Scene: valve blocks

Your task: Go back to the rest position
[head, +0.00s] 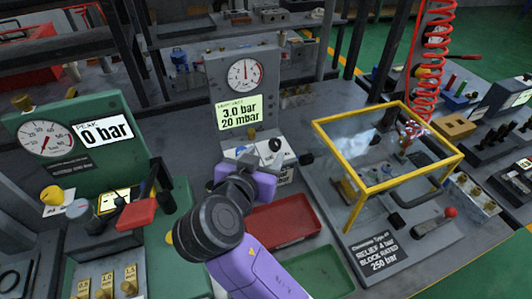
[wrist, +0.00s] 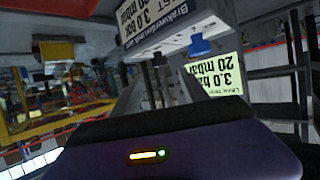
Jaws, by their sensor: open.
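My gripper (head: 262,180) is at the end of my purple arm, in the middle of the head view. It is in front of the grey gauge stand and above the bench, close to a white block with a black knob (head: 275,146). The purple gripper body (wrist: 170,155) fills the bottom of the wrist view. Its jaws are open, and I see nothing held in them. The fingertips are hard to make out. The grey gauge stand (head: 213,78) has a lit display (head: 239,112) reading 3.0 bar and 20 mbar.
A yellow-framed clear guard (head: 381,187) stands to the right, with a red coiled hose (head: 432,70) behind it. A green gauge panel (head: 30,110) reading 0 bar stands at left. Red (head: 285,222) and green (head: 318,262) trays lie beside my arm. Shelving is behind.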

